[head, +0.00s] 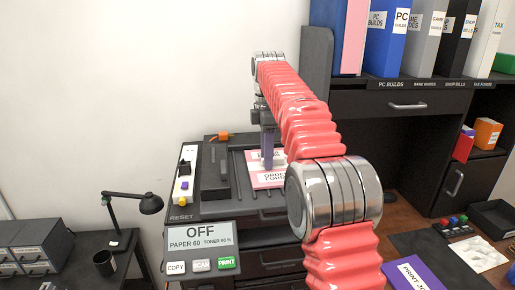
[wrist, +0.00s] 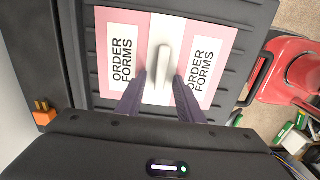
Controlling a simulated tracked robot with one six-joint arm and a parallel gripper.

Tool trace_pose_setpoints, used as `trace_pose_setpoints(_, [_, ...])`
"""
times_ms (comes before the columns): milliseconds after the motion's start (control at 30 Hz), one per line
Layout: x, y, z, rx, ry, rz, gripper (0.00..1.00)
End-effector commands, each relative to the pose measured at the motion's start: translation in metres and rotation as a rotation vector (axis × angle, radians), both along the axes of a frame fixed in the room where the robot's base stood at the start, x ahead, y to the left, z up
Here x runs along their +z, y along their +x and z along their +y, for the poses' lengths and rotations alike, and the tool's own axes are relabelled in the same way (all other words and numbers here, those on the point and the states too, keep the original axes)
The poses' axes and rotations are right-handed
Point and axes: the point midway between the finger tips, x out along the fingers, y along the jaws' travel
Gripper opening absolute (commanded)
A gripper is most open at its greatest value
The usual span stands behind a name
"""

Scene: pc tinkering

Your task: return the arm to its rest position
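My arm (head: 300,115) reaches out in red segments over the printer (head: 215,207). My gripper (head: 268,160) points down above a pink "ORDER FORMS" piece (head: 265,182) on the printer's ribbed top. In the wrist view my gripper (wrist: 160,82) has its two dark fingers apart. A grey bar-shaped handle (wrist: 161,66) on the piece's white middle band shows between them, with a visible gap on each side. The pink piece (wrist: 119,52) lies flat on the dark ribbed surface. I cannot tell how high the fingertips are above it.
The printer's panel (head: 205,241) reads "OFF". A desk lamp (head: 130,203) stands at left. A desk with drawers (head: 405,104) and several binders (head: 425,38) is at right. The wall side above the printer is clear.

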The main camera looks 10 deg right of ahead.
Motion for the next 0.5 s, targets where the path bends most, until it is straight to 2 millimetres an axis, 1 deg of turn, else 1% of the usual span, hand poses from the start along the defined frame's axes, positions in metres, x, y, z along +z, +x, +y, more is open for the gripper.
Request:
trace_pose_setpoints(133, [0.007, -0.002, -0.014, -0.067, -0.012, -0.016, 0.34])
trace_pose_setpoints(267, [0.021, -0.008, -0.040, -0.195, -0.035, -0.047, 0.34])
trace_pose_setpoints(300, [0.023, -0.012, -0.037, -0.205, -0.032, -0.050, 0.34])
trace_pose_setpoints(500, [0.034, -0.033, -0.035, -0.302, -0.022, -0.084, 0.34])
